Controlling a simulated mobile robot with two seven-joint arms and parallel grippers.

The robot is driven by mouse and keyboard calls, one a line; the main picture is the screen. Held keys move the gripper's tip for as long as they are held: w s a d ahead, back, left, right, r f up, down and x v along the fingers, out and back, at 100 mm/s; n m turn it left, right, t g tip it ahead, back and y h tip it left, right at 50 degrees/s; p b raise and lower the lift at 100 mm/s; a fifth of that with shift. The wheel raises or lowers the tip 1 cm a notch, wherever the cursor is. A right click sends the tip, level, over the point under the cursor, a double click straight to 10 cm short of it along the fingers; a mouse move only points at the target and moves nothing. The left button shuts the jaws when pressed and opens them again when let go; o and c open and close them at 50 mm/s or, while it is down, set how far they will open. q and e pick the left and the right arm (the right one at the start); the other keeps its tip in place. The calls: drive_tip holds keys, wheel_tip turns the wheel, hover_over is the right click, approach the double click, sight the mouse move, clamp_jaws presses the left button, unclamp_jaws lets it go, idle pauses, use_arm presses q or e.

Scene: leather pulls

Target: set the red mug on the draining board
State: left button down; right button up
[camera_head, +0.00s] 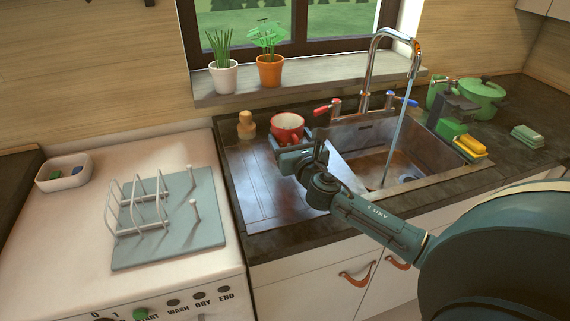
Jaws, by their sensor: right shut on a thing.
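The red mug (286,127), pale inside, is upright at the back of the metal draining board (252,190), left of the sink basin. My right gripper (300,146) is shut on the mug from its near right side. The fingers and wrist hide the mug's lower part, so I cannot tell whether its base touches the board. The rest of the draining board is bare. My left gripper is not in view.
Water runs from the tap (404,75) into the basin (372,170). A wooden figure-like object (246,126) stands just left of the mug. A wire rack on a blue mat (185,240) and a white tub (62,176) are at left. A green pot (482,98) is at right.

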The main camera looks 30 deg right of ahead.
drive_tip(key=shift+f+b, duration=0.95)
drive_tip(key=shift+f, duration=2.1)
drive_tip(key=o, duration=1.2)
drive_tip(key=shift+r, duration=0.2)
drive_tip(key=v, duration=1.2)
drive_tip(key=shift+f, duration=0.1)
drive_tip(key=shift+s, duration=0.1)
